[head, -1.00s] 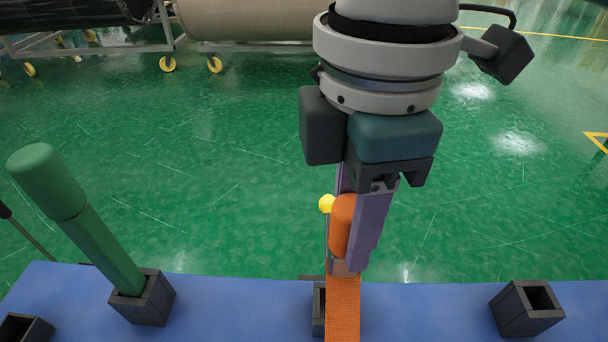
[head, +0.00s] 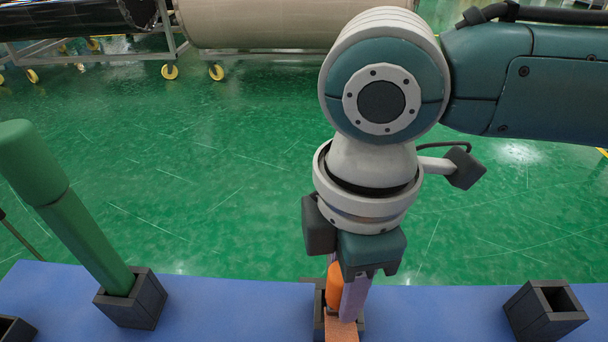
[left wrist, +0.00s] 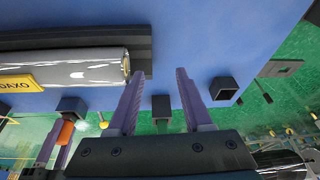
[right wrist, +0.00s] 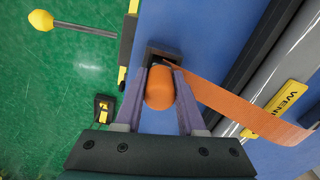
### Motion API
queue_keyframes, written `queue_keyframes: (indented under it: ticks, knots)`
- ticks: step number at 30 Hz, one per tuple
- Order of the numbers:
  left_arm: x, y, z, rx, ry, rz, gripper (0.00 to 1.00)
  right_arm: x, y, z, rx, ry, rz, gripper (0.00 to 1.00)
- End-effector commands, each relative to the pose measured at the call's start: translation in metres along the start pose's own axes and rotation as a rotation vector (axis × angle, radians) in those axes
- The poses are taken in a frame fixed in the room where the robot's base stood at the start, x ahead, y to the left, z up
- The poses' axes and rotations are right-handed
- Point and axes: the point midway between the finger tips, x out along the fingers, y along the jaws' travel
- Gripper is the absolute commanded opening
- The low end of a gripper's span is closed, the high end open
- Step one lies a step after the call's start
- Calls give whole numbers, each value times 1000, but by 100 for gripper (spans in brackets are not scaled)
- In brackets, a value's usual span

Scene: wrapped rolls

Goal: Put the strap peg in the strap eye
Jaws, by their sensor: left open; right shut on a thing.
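The strap peg (head: 334,287) is orange and upright between the fingers of my right gripper (head: 343,308), which is shut on it. The strap eye, a dark square socket (right wrist: 164,53), is straight ahead of the fingertips in the right wrist view, where the peg (right wrist: 160,90) also shows. The peg's far end is at the socket mouth; how deep it sits is hidden. An orange strap (right wrist: 240,105) runs from there to the lower right. My left gripper (left wrist: 155,72) is open and empty; the held peg (left wrist: 66,131) shows left of it.
A green post (head: 80,230) leans in a dark socket (head: 132,302) at the left of the blue surface (head: 220,310). An empty socket (head: 545,308) stands at the right. A wrapped roll (left wrist: 75,68) with a yellow label lies near my left gripper.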

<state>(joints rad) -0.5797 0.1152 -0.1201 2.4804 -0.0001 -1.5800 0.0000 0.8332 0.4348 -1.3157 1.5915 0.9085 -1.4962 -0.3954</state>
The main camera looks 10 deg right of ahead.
Motion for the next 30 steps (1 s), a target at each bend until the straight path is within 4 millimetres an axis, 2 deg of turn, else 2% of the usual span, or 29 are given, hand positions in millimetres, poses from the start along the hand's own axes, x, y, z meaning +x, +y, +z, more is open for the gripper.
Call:
queue_keyframes:
  ticks: [1, 2, 9, 17, 20, 23, 30]
  knots:
    - [1, 0, 0, 0, 0, 0, 50, 2, 0, 0, 0, 1, -1, 0]
    - [1, 0, 0, 0, 0, 0, 50, 2, 0, 0, 1, 0, -1, 40]
    - [0, -1, 0, 2, 0, -2, 50, 2, 0, 0, 0, 0, -1, 67]
    - [0, -2, 1, 8, -1, -6, 50, 1, 0, 0, 0, 0, 0, 69]
    - [-3, -2, 0, 9, -2, -7, 50, -6, 0, 0, 0, 0, 0, 69]
    - [-9, -3, -2, 8, -2, -7, 50, -24, 1, 0, 0, 2, 1, 69]
    - [-27, -3, -8, 8, -2, -6, 50, -79, 1, 0, 0, 2, 3, 69]
